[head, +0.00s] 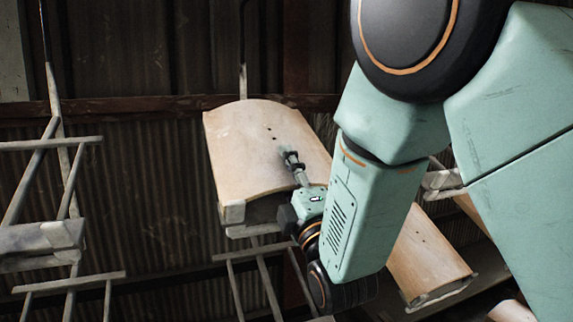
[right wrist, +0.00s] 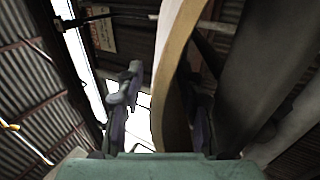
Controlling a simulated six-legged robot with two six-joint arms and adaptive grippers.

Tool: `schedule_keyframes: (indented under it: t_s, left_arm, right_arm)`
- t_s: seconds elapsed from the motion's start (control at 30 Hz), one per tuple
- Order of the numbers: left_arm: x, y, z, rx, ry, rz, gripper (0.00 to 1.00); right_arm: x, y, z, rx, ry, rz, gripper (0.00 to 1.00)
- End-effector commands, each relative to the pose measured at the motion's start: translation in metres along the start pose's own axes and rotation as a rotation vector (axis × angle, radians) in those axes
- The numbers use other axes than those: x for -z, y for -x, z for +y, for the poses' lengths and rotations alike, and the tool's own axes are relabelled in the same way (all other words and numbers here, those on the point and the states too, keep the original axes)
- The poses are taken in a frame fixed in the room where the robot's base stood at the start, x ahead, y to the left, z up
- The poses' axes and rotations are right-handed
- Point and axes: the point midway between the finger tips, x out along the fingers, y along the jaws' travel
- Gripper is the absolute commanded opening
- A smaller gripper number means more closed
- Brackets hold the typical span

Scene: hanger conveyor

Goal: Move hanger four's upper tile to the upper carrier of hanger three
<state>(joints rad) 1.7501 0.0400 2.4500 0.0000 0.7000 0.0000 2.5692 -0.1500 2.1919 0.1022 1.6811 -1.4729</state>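A curved tan tile (head: 262,145) with small dark holes lies on a carrier of the middle hanger (head: 243,82) in the head view. My right gripper (head: 291,158) is at the tile's right front edge, with one finger over its upper face. In the right wrist view the tile's edge (right wrist: 172,75) stands between the fingers of this gripper (right wrist: 165,105). A gap shows between the left finger and the tile; the other finger is partly hidden behind the tile. The gripper looks open around the edge. My left gripper is out of view. No hanger numbers are visible.
A hanger (head: 60,160) on the left has bare bars and a grey carrier block (head: 40,240) with no tile on it. Another tile (head: 428,258) lies lower right, partly behind my right arm. Bare bars (head: 265,250) hang below the middle tile.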

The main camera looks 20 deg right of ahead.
Motion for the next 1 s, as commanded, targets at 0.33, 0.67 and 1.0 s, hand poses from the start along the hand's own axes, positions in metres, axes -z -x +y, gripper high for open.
schedule_keyframes:
  t_s: [0.33,0.67,1.0]
  left_arm:
    - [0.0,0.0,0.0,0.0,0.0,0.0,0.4]
    - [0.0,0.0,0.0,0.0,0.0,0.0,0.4]
    - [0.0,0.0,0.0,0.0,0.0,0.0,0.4]
  right_arm:
    - [0.0,0.047,0.003,-0.009,0.001,0.001,0.37]
    - [0.0,0.071,0.004,-0.017,0.0,0.001,0.37]
    - [0.0,0.071,0.004,-0.018,0.0,0.0,0.37]
